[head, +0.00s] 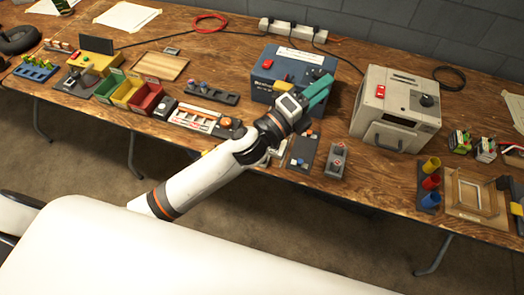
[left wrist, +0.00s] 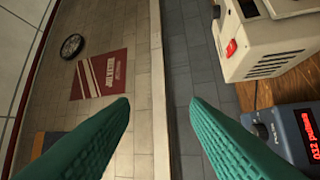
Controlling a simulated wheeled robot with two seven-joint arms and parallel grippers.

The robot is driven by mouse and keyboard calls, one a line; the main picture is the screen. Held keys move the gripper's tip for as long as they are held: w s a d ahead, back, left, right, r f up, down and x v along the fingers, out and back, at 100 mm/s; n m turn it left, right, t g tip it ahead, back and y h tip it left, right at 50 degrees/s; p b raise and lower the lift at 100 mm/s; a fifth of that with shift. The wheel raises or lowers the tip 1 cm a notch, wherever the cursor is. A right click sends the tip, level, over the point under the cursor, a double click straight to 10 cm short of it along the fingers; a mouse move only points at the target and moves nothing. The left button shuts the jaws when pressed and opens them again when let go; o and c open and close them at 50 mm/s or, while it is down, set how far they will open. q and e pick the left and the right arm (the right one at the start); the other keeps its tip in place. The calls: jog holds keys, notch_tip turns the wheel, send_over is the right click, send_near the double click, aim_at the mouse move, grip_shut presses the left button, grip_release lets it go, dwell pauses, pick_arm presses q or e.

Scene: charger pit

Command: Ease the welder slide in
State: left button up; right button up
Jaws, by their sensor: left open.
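My left gripper (head: 321,90) has teal fingers and is open and empty. In the head view it is over the right front part of a blue box (head: 258,90) with a red display, which looks like the welder. The box's right front is hidden by the gripper and wrist. In the left wrist view the two fingers stand apart, and the blue box (left wrist: 284,133) shows at the lower right with a lit red display. I cannot make out the welder's slide for certain. My right gripper is not in view.
A beige machine (head: 396,108) with a red switch stands right of the blue box. Small dark units (head: 336,161) sit at the table's front edge. Coloured bins (head: 127,91) are to the left, and coloured cups (head: 431,182) to the right. A grey wall closes the back.

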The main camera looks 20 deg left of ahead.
pick_arm(q)
jog(key=s+d+m+g+h, duration=0.3)
jog(key=d+m+g+h, duration=0.55)
jog(key=m, duration=0.95)
notch_tip(320, 180, down, 5)
jog(key=s+a+m+g+y, duration=0.2)
jog(key=m+g+y, duration=0.3)
jog(key=m+g, duration=0.45)
jog(key=w+a+f+m+g+y, duration=0.1)
jog(key=w+a+f+m+y, duration=0.2)
jog(key=a+y, duration=0.5)
jog(key=a+f+m+g+y, duration=0.1)
jog(key=a+f+m+y, duration=0.4)
jog(key=a, duration=0.8)
jog(key=shift+m+h, duration=0.35)
jog(key=shift+h, duration=0.1)
jog(key=x, duration=0.3)
jog(key=p+x, duration=0.1)
jog(key=x, duration=0.2)
jog(key=d+p+x, duration=0.1)
jog(key=x, duration=0.3)
jog(key=shift+s, duration=0.2)
jog(key=shift+r, duration=0.1)
grip_shut()
